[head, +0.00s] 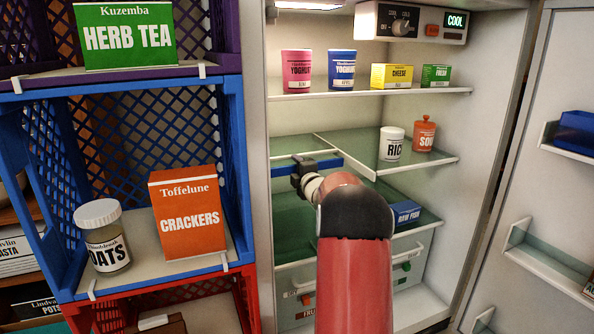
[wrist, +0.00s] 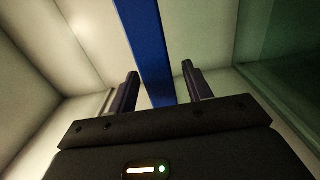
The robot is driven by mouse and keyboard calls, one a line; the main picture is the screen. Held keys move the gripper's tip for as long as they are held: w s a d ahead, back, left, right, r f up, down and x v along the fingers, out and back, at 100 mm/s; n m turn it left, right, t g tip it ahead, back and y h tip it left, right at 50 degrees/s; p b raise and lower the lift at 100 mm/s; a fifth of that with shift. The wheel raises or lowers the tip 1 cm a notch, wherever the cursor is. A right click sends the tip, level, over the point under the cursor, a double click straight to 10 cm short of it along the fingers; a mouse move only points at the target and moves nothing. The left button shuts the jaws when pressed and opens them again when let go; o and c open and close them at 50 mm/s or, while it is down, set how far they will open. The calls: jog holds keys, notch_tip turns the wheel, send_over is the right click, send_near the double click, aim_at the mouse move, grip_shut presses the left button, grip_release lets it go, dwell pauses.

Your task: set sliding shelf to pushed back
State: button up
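The sliding shelf is the left half of the middle fridge shelf, a glass pane with a blue front bar (head: 328,162). The bar appears set farther back than the front edge of the fixed right half (head: 420,170). My gripper (head: 303,170) is at the blue bar, reaching in from the front. In the wrist view, the blue bar (wrist: 148,40) runs between the two open fingers of my gripper (wrist: 160,70), with a small gap visible on each side. My arm hides part of the area below the shelf.
A rice jar (head: 392,143) and a red-orange canister (head: 424,134) stand on the fixed right half. Yoghurts and small boxes stand on the upper shelf (head: 440,91). A blue box (head: 406,212) lies below. The open door (head: 545,210) is at right, crates (head: 238,150) at left.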

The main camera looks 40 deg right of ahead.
jog(key=v, duration=0.7)
jog(key=shift+s+b, duration=0.4)
jog(key=shift+a, duration=0.1)
jog(key=shift+s+n, duration=0.15)
jog(key=shift+n, duration=0.15)
jog(key=c, duration=0.4)
jog(key=s+n+b, duration=0.1)
jog(key=n, duration=0.1)
jog(key=s+n, duration=0.1)
jog(key=n, duration=0.1)
jog(key=s+a+n+b, duration=0.1)
jog(key=n, duration=0.1)
jog(key=shift+s+r+n+b, duration=0.25)
jog(key=shift+n+b, duration=0.05)
jog(key=shift+n, duration=0.1)
grip_shut()
jog(key=s+a+n+b, duration=0.1)
jog(key=s+n+b, duration=0.1)
jog(key=s+n, duration=0.6)
jog(key=w+d+r+n+p, duration=0.1)
jog(key=w+d+n, duration=0.1)
jog(key=w, duration=1.3)
jog(key=shift+w+d, duration=0.4)
jog(key=shift+d, duration=0.05)
